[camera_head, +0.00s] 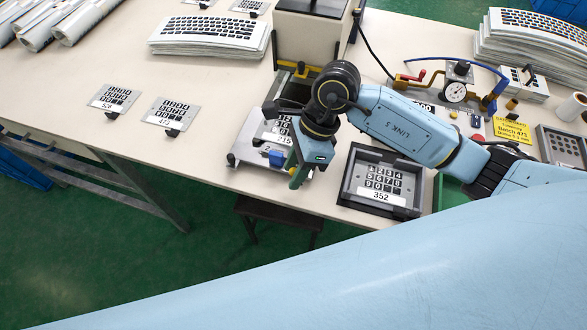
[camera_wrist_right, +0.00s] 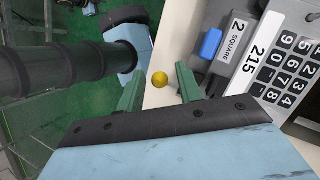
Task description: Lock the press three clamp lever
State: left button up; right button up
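My right gripper (camera_head: 297,172) is at the front edge of the table, beside the fixture under the press (camera_head: 312,35). In the right wrist view its green fingers (camera_wrist_right: 158,80) are apart. A round yellow knob (camera_wrist_right: 160,79) shows between the fingertips with gaps on both sides; I cannot tell its depth or whether it belongs to the clamp lever. The fixture holds a keypad marked 215 (camera_wrist_right: 285,60), with a "2 SQUARE" label (camera_wrist_right: 236,42) and a blue block (camera_wrist_right: 210,43) beside it. No lever labelled three is readable. My left gripper is out of view.
A black tray (camera_head: 347,193) with a keypad marked 352 stands right of the fixture. Two loose keypads (camera_head: 114,97) (camera_head: 169,112) lie left. Keyboard film stacks (camera_head: 210,36) and a gauge (camera_head: 455,91) are farther back. The table's left middle is mostly clear.

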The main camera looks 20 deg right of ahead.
jog(key=shift+a+f, duration=0.15)
jog(key=shift+f, duration=0.25)
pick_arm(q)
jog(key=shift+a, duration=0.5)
pick_arm(e)
jog(key=shift+c, duration=0.4)
grip_shut()
jog(key=shift+a+h, duration=0.15)
jog(key=shift+h, duration=0.15)
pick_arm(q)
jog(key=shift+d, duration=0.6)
pick_arm(e)
jog(key=shift+w+a+f+g+h, duration=0.2)
jog(key=shift+g+h, duration=0.4)
jog(key=shift+h, duration=0.1)
grip_release()
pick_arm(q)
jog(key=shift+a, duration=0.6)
pick_arm(e)
jog(key=shift+o, duration=0.4)
